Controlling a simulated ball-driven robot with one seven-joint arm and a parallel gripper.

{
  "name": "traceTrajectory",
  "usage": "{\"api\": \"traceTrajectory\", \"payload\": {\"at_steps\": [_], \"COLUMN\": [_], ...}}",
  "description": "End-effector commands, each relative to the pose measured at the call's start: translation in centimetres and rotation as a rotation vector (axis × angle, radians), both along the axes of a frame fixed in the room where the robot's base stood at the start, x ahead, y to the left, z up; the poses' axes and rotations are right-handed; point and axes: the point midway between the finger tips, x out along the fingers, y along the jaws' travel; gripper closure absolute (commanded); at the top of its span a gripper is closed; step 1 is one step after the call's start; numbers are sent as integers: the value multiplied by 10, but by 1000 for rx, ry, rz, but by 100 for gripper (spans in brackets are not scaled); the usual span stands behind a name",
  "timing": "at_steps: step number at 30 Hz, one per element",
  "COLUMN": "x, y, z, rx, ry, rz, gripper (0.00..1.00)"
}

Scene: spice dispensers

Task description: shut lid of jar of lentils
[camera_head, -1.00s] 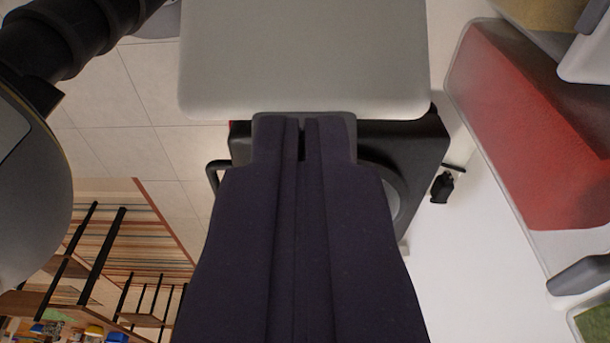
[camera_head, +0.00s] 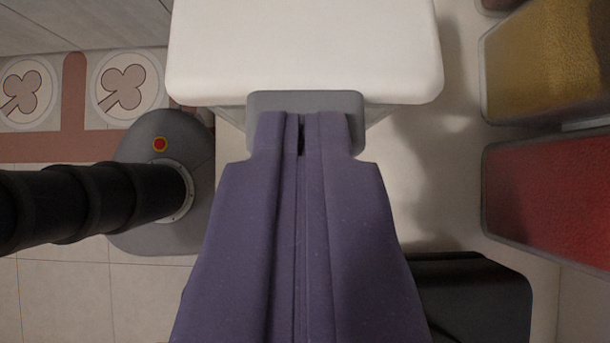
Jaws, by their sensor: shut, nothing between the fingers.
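My gripper (camera_head: 302,122) is shut and empty, pointing up the picture from the bottom middle. Its fingertips overlap a grey tab (camera_head: 357,105) on the front edge of a white lid (camera_head: 305,45). Whether they touch the tab or are only in front of it, I cannot tell. The lid fills the top middle. Only a little of the clear container walls (camera_head: 385,113) shows below the lid, and the contents are hidden, so I cannot tell from them whether this is the lentil jar.
A clear container with red contents (camera_head: 555,195) stands at the right, with a container of yellow contents (camera_head: 550,60) above it. A black appliance (camera_head: 470,295) is at the lower right. Pale counter (camera_head: 440,190) lies bare between them and my gripper.

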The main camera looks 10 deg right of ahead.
Motion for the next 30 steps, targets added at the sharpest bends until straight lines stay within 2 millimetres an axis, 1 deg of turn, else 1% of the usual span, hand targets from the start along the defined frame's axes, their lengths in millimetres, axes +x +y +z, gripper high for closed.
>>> {"api": "traceTrajectory", "payload": {"at_steps": [1, 3, 9, 30], "x": [-1, -2, -3, -3], "y": [-1, -2, -5, -4], "z": [-5, -9, -15, -17], "rx": [9, 5, 3, 2], "ry": [-5, -2, -1, 2], "rz": [-2, 0, 1, 1], "gripper": [100, 100, 100, 100]}}
